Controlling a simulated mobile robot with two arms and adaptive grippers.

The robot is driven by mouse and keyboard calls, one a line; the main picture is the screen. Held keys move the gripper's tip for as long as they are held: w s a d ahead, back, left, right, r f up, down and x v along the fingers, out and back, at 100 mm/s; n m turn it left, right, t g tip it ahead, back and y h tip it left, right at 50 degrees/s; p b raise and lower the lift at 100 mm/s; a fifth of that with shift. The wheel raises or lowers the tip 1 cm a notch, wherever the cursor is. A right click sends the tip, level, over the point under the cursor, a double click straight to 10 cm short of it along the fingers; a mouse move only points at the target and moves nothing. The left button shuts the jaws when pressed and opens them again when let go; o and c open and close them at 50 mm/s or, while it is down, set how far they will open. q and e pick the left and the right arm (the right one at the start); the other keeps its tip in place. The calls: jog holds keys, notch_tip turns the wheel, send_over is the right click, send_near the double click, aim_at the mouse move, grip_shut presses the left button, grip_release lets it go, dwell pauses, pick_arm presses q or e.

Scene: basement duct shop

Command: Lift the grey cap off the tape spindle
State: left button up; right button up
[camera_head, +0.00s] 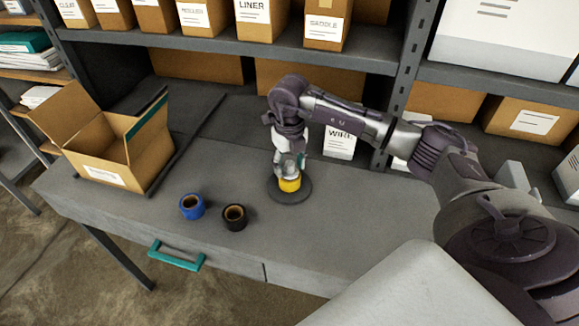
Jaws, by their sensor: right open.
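The tape spindle stands upright on the grey bench, with a dark round base (304,195) and a yellow tape roll (290,185) around it. My right gripper (288,170) points down right over the spindle, with its fingers at the top of the yellow roll. It is open. I cannot make out the grey cap; the gripper covers the spindle's top, and whether the fingers touch anything there is unclear. My left gripper is not in view.
A blue tape roll (192,206) and a black tape roll (235,217) lie left of the spindle. An open cardboard box (148,160) stands at the bench's left. Shelves with labelled boxes are behind. The bench front (330,240) is clear, above a drawer with a teal handle (176,259).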

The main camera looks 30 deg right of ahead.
jog(key=c, duration=0.9)
jog(key=shift+c, duration=0.2)
jog(key=shift+r, duration=0.15)
